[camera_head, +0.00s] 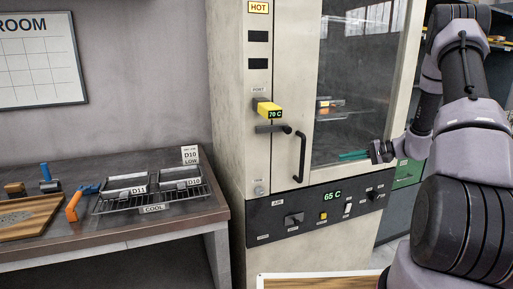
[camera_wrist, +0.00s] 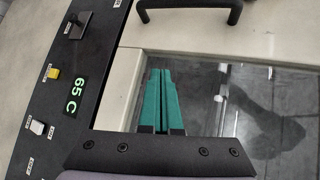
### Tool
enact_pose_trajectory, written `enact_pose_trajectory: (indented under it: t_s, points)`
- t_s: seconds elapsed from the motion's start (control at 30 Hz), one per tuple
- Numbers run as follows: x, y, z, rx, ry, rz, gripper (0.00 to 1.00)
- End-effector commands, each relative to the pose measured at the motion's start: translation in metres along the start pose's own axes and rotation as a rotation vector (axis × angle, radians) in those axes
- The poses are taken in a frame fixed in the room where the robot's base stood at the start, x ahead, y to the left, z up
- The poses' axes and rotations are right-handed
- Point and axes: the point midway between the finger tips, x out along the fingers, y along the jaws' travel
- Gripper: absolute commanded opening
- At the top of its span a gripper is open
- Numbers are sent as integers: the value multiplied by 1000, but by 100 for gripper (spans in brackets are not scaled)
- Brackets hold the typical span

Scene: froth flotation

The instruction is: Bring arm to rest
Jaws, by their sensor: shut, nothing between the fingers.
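My arm reaches in from the right edge of the head view, in front of the oven's glass door. My gripper (camera_head: 342,156) is at its end, with green fingers pointing left just in front of the lower part of the glass. In the wrist view, the two green fingers of my gripper (camera_wrist: 161,72) lie close together, shut with nothing between them. The glass is behind them, and I cannot tell how wide the gap to it is.
The oven (camera_head: 228,90) has a dark door handle (camera_head: 300,157) and a control panel (camera_head: 325,207) reading 65 C. A yellow 70 C unit (camera_head: 268,111) juts from its front. A bench (camera_head: 120,236) with a wire rack (camera_head: 202,195) and trays stands left.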

Motion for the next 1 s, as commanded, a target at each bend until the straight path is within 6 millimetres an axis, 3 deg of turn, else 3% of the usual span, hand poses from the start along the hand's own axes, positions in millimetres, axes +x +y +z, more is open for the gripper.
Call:
enact_pose_trajectory:
  t_s: [0.03, 0.1, 0.4, 0.7, 1.0]
  points:
    - [0, -25, 16, -22, -31, 43, 0]
    - [-1, -51, 39, -35, -68, 109, 0]
    - [-20, -134, 143, -115, -121, 406, 0]
    - [-58, -178, 239, -236, -3, 656, 0]
    - [-106, -196, 314, -376, 242, 781, 0]
